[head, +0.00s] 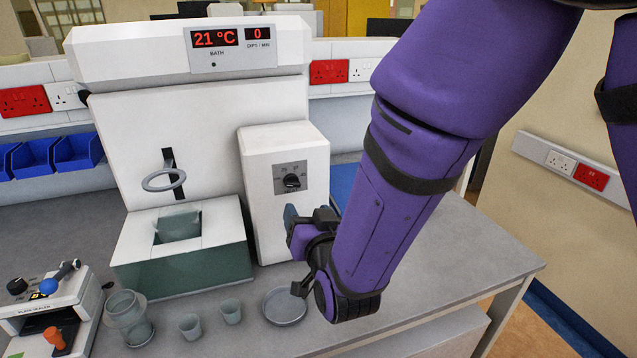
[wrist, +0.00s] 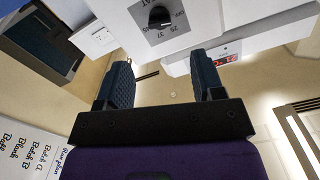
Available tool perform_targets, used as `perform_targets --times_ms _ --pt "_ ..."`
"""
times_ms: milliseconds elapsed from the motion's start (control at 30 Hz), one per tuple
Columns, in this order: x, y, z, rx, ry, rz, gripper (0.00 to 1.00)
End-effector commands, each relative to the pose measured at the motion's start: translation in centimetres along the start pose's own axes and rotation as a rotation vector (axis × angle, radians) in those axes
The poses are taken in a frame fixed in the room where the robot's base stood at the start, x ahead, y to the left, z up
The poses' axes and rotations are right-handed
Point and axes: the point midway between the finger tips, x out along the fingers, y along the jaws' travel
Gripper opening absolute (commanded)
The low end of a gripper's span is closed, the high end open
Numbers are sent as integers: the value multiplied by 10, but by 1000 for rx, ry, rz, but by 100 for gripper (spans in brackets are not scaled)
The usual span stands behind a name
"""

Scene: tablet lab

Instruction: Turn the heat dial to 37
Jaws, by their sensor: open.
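The heat dial (head: 291,181) is a black knob on a grey plate on the front of the white control box (head: 262,150). It also shows at the top of the wrist view (wrist: 160,17), where the plate bears "25" and "37" below the knob. The knob's exact setting is too small to read. The display (head: 215,38) reads 21 °C. My gripper (head: 305,216) is just below and in front of the dial, apart from it. In the wrist view its two dark fingers (wrist: 165,85) are spread wide with nothing between them.
The bath (head: 180,265) stands left of the control box, with a ring (head: 163,180) above it. Small beakers (head: 190,326) and a round dish (head: 284,306) stand on the bench in front. A plate sealer (head: 48,312) is at lower left. The bench at right (head: 455,255) is clear.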

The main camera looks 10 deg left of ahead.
Motion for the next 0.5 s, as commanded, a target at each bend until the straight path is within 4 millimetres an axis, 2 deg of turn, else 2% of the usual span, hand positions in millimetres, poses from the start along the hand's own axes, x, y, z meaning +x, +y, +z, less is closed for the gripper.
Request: perform_targets --times_ms 133,267,500 --pt "2 -5 4 -4 16 -8 62" --pt "15 -4 4 -4 17 -7 62" --pt "57 -4 3 -5 17 -7 62"
